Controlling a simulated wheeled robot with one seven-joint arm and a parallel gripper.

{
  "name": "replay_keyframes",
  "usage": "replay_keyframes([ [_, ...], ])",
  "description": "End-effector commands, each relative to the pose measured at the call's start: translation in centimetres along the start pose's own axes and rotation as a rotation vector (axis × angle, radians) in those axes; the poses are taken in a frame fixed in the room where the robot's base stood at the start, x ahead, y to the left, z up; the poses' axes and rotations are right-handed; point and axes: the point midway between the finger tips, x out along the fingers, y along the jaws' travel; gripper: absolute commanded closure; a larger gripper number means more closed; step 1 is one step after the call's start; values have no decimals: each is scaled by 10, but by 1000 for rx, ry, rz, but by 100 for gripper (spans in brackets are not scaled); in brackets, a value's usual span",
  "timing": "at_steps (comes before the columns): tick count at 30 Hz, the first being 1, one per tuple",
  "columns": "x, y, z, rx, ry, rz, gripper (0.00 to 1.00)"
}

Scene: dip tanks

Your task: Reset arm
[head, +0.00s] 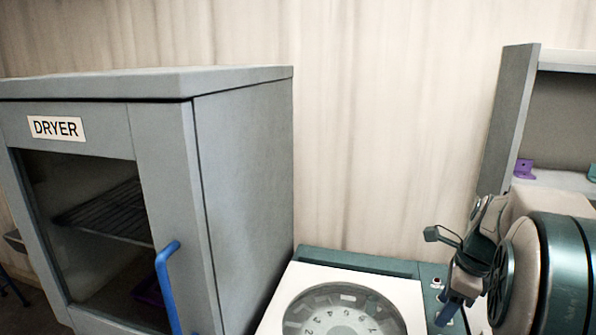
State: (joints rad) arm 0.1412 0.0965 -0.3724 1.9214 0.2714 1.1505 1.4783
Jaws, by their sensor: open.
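My arm comes in at the lower right, with its teal and beige links bent close to the camera. My gripper (449,308) is at the end of it, pointing down beside the white-topped machine. Nothing shows held in it. Its jaws are open, though the fingers are small and partly merge with the wrist in this view.
A grey dryer (243,190) with a blue door handle (165,285) stands at left, its glass door shut. The white-topped machine (410,298) has a round numbered dial. A grey shelf (508,120) at right holds a purple piece (523,168) and a teal piece (592,172).

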Motion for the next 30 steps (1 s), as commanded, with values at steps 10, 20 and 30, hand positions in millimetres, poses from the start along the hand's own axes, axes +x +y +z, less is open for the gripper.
replay_keyframes([
  [10, -4, 110, 49, -1062, 70, -88, 45],
  [20, 11, 190, 56, -1923, 263, -119, 45],
  [30, 17, 205, 54, -2121, 327, -111, 45],
])
